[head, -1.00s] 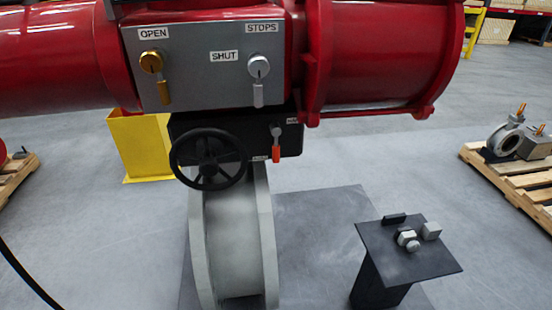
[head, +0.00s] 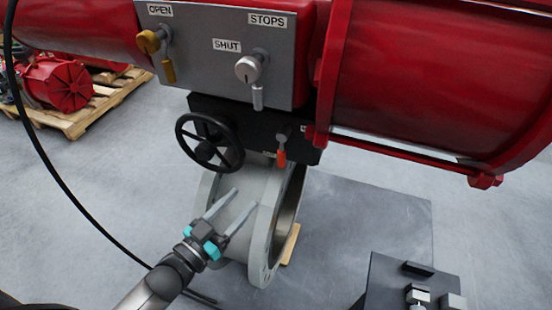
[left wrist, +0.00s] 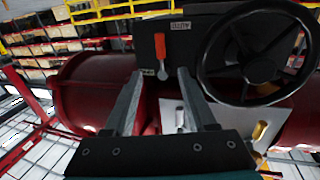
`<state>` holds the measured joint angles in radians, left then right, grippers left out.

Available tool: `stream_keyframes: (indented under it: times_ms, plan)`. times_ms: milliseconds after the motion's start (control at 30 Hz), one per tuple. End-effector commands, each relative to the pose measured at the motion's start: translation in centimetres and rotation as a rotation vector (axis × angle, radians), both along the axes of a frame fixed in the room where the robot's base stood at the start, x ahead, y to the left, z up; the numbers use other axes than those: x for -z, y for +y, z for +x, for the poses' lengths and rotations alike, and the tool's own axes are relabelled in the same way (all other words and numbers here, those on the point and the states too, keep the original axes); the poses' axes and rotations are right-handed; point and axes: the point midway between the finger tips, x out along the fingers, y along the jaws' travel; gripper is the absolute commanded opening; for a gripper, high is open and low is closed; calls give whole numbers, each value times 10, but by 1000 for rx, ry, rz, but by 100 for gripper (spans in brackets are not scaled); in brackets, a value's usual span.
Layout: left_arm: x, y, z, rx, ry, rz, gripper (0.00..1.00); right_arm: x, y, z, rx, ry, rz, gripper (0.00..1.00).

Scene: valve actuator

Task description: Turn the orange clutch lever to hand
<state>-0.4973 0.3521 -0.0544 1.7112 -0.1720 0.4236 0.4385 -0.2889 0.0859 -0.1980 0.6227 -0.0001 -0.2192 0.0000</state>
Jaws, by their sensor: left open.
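The orange clutch lever (head: 281,157) hangs down from its pivot on the black gearbox (head: 240,125), beside the handwheel. In the left wrist view, which is upside down, the orange lever (left wrist: 160,47) points up, its tip beside the label AUTO (left wrist: 180,25). Another small label (left wrist: 148,72) near the pivot is unreadable. My left gripper (head: 246,197) is open and empty, in front of the grey valve body and below-left of the lever in the head view. In the wrist view its fingers (left wrist: 160,74) appear either side of the pivot, apart from the lever. My right gripper is not in view.
The black handwheel (head: 210,142) is just left of the lever. The grey panel (head: 215,55) above carries a gold lever (head: 168,70) and a silver lever (head: 257,95). The red actuator (head: 430,80) overhangs at right. A dark stand (head: 385,275) is at lower right.

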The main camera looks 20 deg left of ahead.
Motion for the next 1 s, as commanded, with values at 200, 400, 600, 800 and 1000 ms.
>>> stream_keyframes:
  times_ms: [200,400,600,800,1000]
  plan:
    - [-2,-8,25,1,-6,-1,56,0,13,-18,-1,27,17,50]
    - [-1,-17,56,0,-5,-1,56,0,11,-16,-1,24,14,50]
    - [-1,-27,87,0,-4,-1,56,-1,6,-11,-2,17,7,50]
    - [-1,-36,117,0,-3,-1,56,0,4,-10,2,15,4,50]
    - [0,-42,136,-1,-1,0,56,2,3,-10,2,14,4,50]
